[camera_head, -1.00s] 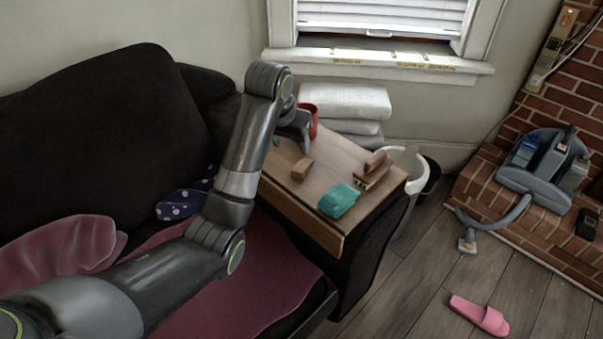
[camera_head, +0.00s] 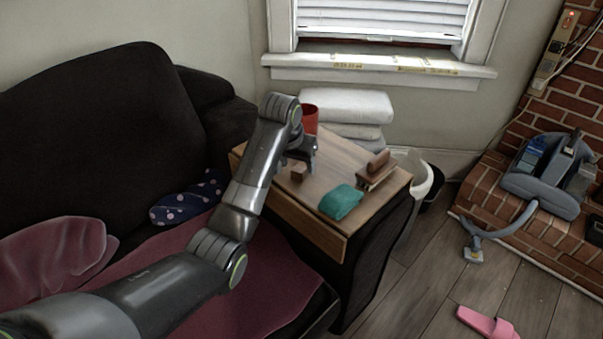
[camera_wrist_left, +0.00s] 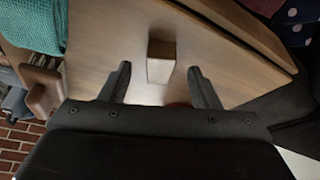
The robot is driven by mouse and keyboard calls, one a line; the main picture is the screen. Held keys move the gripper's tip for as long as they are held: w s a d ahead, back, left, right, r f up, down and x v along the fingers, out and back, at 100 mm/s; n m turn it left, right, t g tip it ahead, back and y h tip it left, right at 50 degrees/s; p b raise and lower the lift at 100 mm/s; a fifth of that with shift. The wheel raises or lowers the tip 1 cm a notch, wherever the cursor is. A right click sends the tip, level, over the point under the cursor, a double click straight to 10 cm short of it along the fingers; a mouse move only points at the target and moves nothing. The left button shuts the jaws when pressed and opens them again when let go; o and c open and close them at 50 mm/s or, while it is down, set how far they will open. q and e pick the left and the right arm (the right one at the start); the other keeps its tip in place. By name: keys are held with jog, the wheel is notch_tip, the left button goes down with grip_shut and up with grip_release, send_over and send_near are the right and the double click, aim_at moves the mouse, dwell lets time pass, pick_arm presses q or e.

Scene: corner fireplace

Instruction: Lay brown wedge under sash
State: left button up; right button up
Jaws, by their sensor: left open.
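The brown wedge (camera_head: 298,174) lies on the wooden side table, partly hidden by my left gripper (camera_head: 302,160) in the head view. In the left wrist view the wedge (camera_wrist_left: 160,62) shows between the two open fingertips of the gripper (camera_wrist_left: 160,72), with a gap on each side. Nothing is held; I cannot tell how high the fingers are above the table. The window sash (camera_head: 380,39) is at the top of the head view, its lower edge above the pale sill (camera_head: 385,66). My right gripper is not in view.
The side table (camera_head: 325,182) also bears a red mug (camera_head: 309,121), a teal cloth (camera_head: 341,202) and a brown-handled brush (camera_head: 376,168). Folded white linens (camera_head: 345,106) are stacked behind it. A dark sofa (camera_head: 100,130) is at left, a white bin (camera_head: 422,180) at right.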

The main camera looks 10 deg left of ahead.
aim_at(303, 166)
pick_arm(q)
jog(key=x, duration=0.3)
jog(key=shift+b, duration=0.3)
jog(key=shift+r, duration=0.1)
jog(key=c, duration=1.1)
